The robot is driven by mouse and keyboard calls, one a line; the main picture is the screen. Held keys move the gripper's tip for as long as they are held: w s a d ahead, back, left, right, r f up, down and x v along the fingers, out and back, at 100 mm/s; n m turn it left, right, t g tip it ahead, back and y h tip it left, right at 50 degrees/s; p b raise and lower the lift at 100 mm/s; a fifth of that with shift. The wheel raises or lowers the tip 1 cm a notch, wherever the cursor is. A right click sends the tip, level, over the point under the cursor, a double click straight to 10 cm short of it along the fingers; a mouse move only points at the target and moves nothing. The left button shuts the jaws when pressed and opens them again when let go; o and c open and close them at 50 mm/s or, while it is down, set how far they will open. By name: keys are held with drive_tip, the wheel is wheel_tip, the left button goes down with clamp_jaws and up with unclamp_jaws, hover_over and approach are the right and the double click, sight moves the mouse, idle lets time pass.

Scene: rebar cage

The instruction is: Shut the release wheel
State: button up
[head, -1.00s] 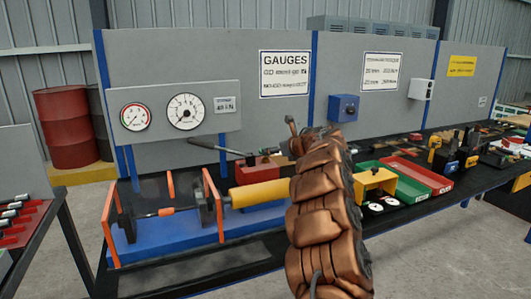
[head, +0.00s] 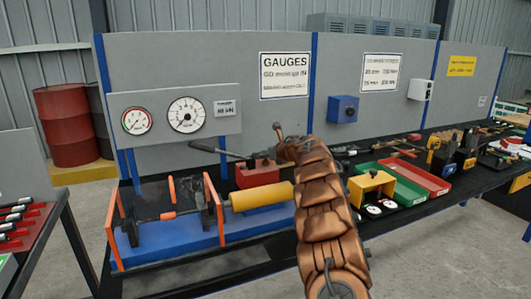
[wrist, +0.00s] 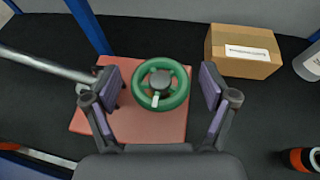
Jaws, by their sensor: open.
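The release wheel (wrist: 175,98) is a green ring with a grey hub and a pale mark on the hub's lower side. In the wrist view it sits over the red pump block (wrist: 90,120). My gripper (wrist: 163,86) is open, with one purple-padded finger on each side of the wheel and a visible gap to both. Nothing is held. In the head view the red block (head: 256,174) shows beside my arm, and the wheel and fingers cannot be made out there.
A grey lever (wrist: 45,65) extends left from the block; it also shows in the head view (head: 213,149). A cardboard box (wrist: 240,52) stands right of the wheel. An orange-framed press (head: 165,240) with a yellow cylinder (head: 260,196) lies in front. Gauges (head: 187,115) hang behind.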

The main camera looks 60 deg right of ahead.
drive_tip(key=shift+w, duration=0.1)
idle(0.3)
drive_tip(key=shift+f, duration=0.1)
drive_tip(key=c, duration=1.2)
